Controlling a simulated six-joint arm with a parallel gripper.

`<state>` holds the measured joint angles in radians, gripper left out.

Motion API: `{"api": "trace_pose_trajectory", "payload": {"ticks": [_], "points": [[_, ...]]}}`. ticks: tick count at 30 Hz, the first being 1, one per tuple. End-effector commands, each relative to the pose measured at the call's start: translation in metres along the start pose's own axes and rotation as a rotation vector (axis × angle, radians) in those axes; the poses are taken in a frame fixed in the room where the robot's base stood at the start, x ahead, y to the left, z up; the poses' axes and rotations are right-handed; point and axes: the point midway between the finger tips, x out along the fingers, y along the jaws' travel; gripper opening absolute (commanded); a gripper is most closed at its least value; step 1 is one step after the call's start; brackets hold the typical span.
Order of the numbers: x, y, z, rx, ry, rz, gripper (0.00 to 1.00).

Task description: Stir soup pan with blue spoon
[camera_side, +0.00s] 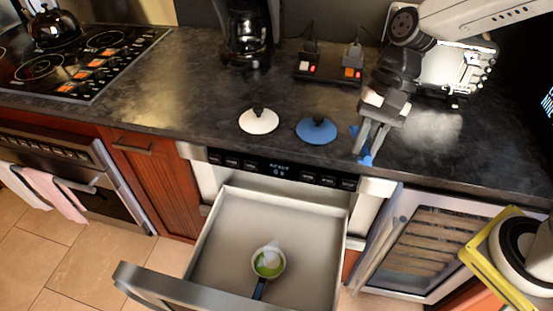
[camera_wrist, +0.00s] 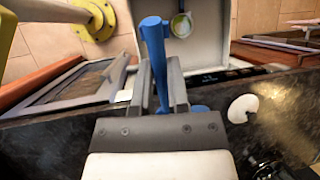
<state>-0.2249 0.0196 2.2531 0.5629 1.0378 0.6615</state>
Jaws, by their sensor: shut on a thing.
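My gripper (camera_side: 368,150) is shut on the blue spoon (camera_side: 366,159), above the counter's front edge at the right of the blue lid. In the wrist view the spoon (camera_wrist: 153,52) stands between my two fingers (camera_wrist: 160,65) and extends beyond them. The soup pan (camera_side: 267,264) sits in the open microwave drawer, below and to the left of my gripper in the side view. It holds green soup, and a pale, steam-like patch shows over it. Its blue handle (camera_side: 259,289) points to the drawer front. The pan (camera_wrist: 181,25) also shows in the wrist view, apart from the spoon.
The open drawer (camera_side: 214,234) has raised walls. A white lid (camera_side: 259,122) and a blue lid (camera_side: 316,131) lie on the dark counter (camera_side: 200,80). A switch box (camera_side: 328,68) and coffee maker (camera_side: 247,35) stand behind. A stove (camera_side: 75,60) is at the left.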

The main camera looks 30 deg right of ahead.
Motion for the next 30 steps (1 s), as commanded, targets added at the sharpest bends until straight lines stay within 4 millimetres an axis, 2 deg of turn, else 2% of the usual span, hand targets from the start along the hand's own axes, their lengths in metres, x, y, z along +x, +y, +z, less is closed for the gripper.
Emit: {"api": "trace_pose_trajectory", "payload": {"ticks": [9,21,30], "points": [[0.022,-0.068,0.028,0.058,-0.207,-0.129,0.0],[0.044,-0.14,0.045,0.155,-0.41,-0.323,0.0],[0.101,-0.125,0.015,0.154,-0.484,-0.357,0.0]]}}
